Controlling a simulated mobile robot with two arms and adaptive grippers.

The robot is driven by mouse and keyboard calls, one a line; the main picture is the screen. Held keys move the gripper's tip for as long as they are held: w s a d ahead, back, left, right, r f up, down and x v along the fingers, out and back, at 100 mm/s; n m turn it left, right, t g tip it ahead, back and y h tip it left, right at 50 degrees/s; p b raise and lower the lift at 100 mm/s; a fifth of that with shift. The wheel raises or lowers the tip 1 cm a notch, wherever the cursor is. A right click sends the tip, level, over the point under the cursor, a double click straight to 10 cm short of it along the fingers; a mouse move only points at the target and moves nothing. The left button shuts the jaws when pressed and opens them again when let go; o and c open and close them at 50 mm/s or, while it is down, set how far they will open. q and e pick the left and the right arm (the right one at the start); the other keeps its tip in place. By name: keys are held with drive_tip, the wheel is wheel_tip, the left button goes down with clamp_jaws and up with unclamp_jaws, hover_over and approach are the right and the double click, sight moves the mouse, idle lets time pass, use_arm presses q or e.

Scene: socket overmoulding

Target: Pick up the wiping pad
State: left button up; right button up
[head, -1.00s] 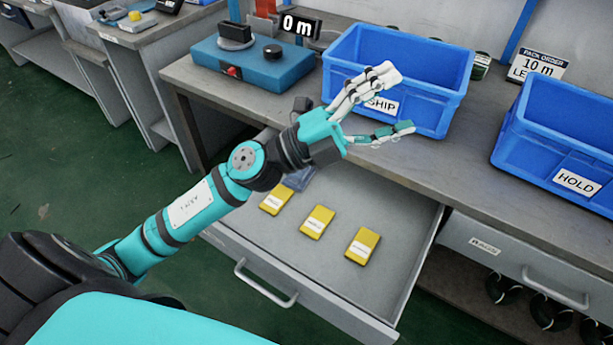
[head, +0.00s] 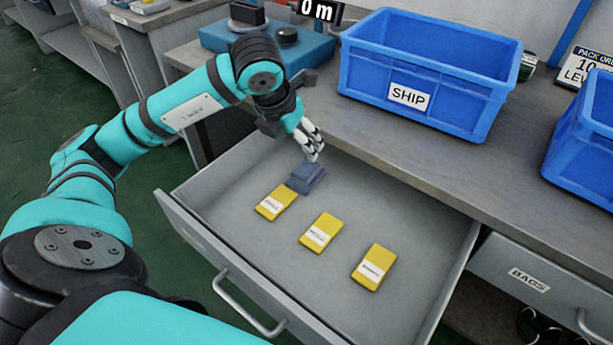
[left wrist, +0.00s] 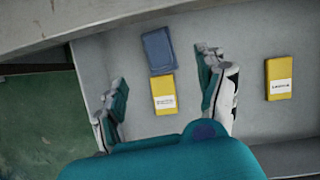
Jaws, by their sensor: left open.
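The wiping pad looks to be the folded blue-grey cloth (head: 306,177) in the back left part of the open drawer (head: 420,270). In the left wrist view the pad (left wrist: 158,50) lies flat beyond a yellow labelled packet (left wrist: 164,94). My left gripper (head: 313,150) points down just above and behind the pad in the head view. In the left wrist view the left gripper (left wrist: 162,92) is open and empty, its fingers on either side of the yellow packet and pad. Contact with the pad cannot be seen. My right gripper is not in view.
Yellow packets, the left one (head: 275,202), middle one (head: 321,233) and right one (head: 373,267), lie in a row in the drawer. A blue SHIP bin (head: 440,102) and HOLD bin (head: 580,150) stand on the bench. The drawer front is bare.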

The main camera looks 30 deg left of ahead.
use_arm(q)
drive_tip(key=b, duration=0.1)
hover_over(306, 166)
drive_tip(key=s, duration=0.2)
drive_tip(key=f, duration=0.7)
drive_tip(key=shift+s+d+f, duration=0.15)
drive_tip(key=shift+d, duration=0.2)
drive_tip(key=x, duration=0.2)
drive_tip(key=b+x, duration=0.1)
drive_tip(key=shift+a+f, duration=0.2)
drive_tip(key=shift+a, duration=0.05)
drive_tip(key=shift+w+f, duration=0.25)
drive_tip(key=shift+f, duration=0.15)
drive_tip(key=shift+w+f, duration=0.15)
drive_tip(key=shift+f, duration=0.15)
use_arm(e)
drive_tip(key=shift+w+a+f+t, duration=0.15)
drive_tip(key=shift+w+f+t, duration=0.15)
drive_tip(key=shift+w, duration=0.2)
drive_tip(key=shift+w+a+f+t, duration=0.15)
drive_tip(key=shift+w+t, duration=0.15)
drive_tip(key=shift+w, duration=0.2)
use_arm(q)
drive_tip(key=c, duration=1.2)
drive_tip(key=shift+c, duration=0.2)
drive_tip(key=shift+r, duration=0.15)
